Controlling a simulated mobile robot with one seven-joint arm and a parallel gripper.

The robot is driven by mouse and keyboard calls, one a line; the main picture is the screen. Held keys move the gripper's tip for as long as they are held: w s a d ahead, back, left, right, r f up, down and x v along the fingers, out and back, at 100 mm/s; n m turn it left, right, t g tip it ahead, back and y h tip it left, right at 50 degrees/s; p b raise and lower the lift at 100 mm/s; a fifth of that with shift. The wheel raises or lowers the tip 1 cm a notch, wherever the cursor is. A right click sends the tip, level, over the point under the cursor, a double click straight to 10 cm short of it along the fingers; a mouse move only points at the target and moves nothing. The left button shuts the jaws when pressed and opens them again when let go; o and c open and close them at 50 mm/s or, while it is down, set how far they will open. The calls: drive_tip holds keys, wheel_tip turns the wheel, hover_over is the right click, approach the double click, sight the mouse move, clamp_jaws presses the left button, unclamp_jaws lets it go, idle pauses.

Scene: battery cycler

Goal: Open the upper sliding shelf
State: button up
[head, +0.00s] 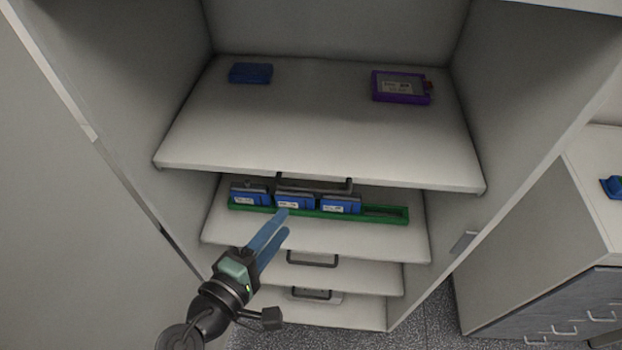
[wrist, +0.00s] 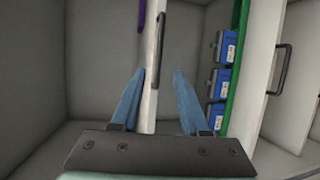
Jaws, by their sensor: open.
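The upper sliding shelf (head: 320,125) is a pale board in the cabinet, and its front edge (wrist: 150,95) runs upright in the wrist view. Its dark bar handle (head: 314,178) is at the middle of the front edge; it also shows in the wrist view (wrist: 160,50), beyond my fingertips. My gripper (head: 285,222) is open with blue fingers, in front of the cabinet and below the handle in the head view. In the wrist view its fingers (wrist: 160,73) appear on either side of the shelf edge. Nothing is held; contact cannot be told.
A blue box (head: 251,73) and a purple-framed device (head: 401,87) lie on the upper shelf. Below, a green tray (head: 385,215) holds blue batteries (head: 341,204) on a second shelf. Lower shelves have handles (head: 312,260). Cabinet side walls (head: 130,90) bound the space.

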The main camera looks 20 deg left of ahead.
sight(311, 192)
drive_tip(key=p+x, duration=0.2)
drive_tip(key=x, duration=0.9)
drive_tip(key=shift+w+d+p, duration=0.2)
drive_tip(key=shift+w+p, duration=0.15)
drive_tip(key=shift+p, duration=0.05)
clamp_jaws()
idle(0.9)
